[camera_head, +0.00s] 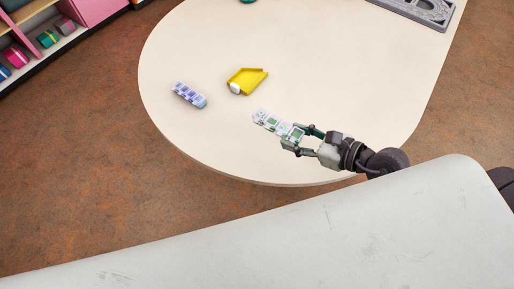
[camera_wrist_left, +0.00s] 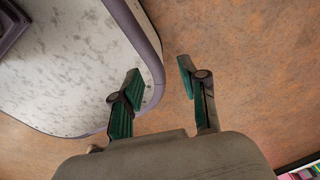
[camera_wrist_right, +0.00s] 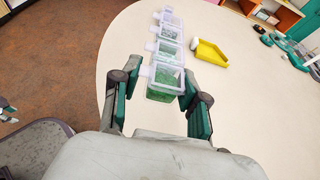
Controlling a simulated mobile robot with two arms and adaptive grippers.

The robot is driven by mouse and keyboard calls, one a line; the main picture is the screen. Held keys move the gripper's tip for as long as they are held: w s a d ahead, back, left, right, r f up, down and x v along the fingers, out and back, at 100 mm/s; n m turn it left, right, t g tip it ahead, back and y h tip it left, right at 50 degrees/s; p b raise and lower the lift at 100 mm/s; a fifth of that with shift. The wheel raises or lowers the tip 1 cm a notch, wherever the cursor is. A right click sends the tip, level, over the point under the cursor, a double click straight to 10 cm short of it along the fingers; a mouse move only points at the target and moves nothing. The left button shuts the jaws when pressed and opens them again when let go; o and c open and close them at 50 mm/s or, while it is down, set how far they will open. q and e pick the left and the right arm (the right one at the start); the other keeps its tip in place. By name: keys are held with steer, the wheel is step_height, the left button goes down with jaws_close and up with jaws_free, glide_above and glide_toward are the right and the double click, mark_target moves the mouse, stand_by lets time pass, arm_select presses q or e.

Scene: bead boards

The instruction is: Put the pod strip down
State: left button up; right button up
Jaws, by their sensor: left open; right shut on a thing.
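The pod strip (camera_head: 269,121) is a row of clear lidded pods with green contents. My right gripper (camera_head: 296,137) is shut on its near end, over the front part of the cream table. In the right wrist view the strip (camera_wrist_right: 168,50) reaches away from between the fingers (camera_wrist_right: 160,90), its nearest pod holding green beads. I cannot tell whether the strip touches the tabletop. My left gripper (camera_wrist_left: 158,85) is open and empty in the left wrist view, with floor and a table edge beyond it. It does not show in the head view.
On the cream table (camera_head: 200,50) lie a yellow scoop-like tray (camera_head: 246,81) and a purple-blue strip (camera_head: 189,95). A grey frame (camera_head: 425,10) is at the back right. A shelf with coloured packs (camera_head: 48,39) stands at the upper left.

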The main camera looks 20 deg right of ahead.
steer(key=s+d+f, duration=0.1)
glide_above(263, 143)
steer(key=shift+h, duration=0.3)
step_height(263, 143, down, 7)
steer(key=shift+s+r, duration=0.1)
steer(key=shift+r, duration=0.1)
arm_select(q)
steer(key=shift+w+f+b, duration=0.1)
steer(key=shift+f+b, duration=0.35)
steer(key=shift+f, duration=0.55)
arm_select(e)
steer(key=shift+f, duration=2.05)
steer(key=shift+f, duration=0.1)
steer(key=shift+f, duration=0.1)
steer(key=o, duration=1.1)
